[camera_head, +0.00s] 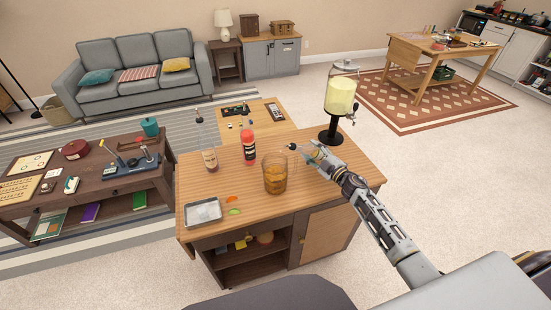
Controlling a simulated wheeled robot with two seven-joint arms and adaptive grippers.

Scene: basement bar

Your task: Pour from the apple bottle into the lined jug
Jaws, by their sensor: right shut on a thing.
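The lined jug (275,174) is a clear vessel with amber liquid inside, standing upright on the near wooden counter. My right gripper (308,152) is just right of the jug's rim and is shut on a small, mostly hidden thing, seemingly the apple bottle. A dark tip (291,147) points left from the gripper towards the jug's mouth. The picture is too small to show any stream of liquid, or the bottle's label. My left gripper is not in view.
A clear bottle (209,158) with a dark top and a red bottle (249,148) stand left of the jug. A metal tray (203,212) lies at the front left, beside orange and green pieces. A drink dispenser (339,100) stands at the back right.

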